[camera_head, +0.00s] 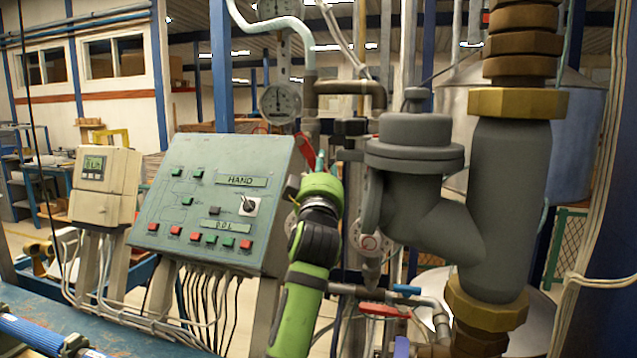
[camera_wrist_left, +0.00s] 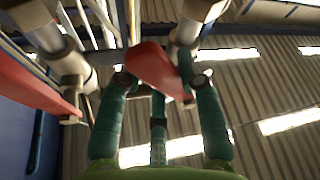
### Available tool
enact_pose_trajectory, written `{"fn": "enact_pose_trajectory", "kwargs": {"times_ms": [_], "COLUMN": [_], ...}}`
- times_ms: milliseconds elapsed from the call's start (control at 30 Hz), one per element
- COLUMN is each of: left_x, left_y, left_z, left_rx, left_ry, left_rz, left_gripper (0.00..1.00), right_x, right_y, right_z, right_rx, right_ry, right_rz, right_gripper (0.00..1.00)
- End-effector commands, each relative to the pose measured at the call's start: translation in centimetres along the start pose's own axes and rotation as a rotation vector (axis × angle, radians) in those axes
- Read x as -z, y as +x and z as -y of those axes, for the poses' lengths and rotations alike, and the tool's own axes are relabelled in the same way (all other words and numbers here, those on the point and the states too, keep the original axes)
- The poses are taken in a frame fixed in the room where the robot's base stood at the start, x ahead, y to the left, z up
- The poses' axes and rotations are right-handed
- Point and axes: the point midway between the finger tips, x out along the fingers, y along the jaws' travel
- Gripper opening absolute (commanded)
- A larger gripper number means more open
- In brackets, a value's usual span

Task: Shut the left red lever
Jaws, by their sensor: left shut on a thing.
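A red lever (camera_head: 306,150) stands tilted on the pipework just right of the green control panel in the head view. My left gripper (camera_head: 318,166) reaches up to it from below, its fingers partly hidden behind my own wrist. In the left wrist view, the red lever (camera_wrist_left: 152,66) lies between the teal fingers of my left gripper (camera_wrist_left: 160,84), which is shut on it. A second red lever (camera_wrist_left: 35,85) shows at the left of the wrist view, apart from the fingers. My right gripper is not in view.
The control panel (camera_head: 210,200) stands close left of my left arm. A grey valve body (camera_head: 415,160) and thick pipe (camera_head: 517,190) stand to the right. A lower red handle (camera_head: 383,310) and a blue handle (camera_head: 407,289) sit on low pipes. A gauge (camera_head: 280,102) hangs above.

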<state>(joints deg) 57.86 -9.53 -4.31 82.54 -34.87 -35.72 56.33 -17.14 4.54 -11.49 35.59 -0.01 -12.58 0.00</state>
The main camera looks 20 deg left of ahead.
Motion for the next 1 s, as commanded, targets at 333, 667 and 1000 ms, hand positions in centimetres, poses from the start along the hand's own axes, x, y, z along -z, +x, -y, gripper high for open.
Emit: {"fn": "enact_pose_trajectory", "kwargs": {"times_ms": [333,667,1000], "left_x": [0.08,0.14,0.08], "left_y": [0.04,0.04,-0.05], "left_z": [-0.3,-0.32,-0.31], "left_rx": [0.017,0.016,0.016], "left_ry": [-0.042,-0.04,-0.039], "left_rz": [0.0,-0.001,-0.001], "left_gripper": [0.0,0.61,0.61], "right_x": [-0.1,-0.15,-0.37], "right_y": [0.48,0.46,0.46], "right_z": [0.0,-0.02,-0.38], "right_rx": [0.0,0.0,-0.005], "right_ry": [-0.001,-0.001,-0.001], "right_rz": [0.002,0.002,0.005], "right_gripper": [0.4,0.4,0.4]}}
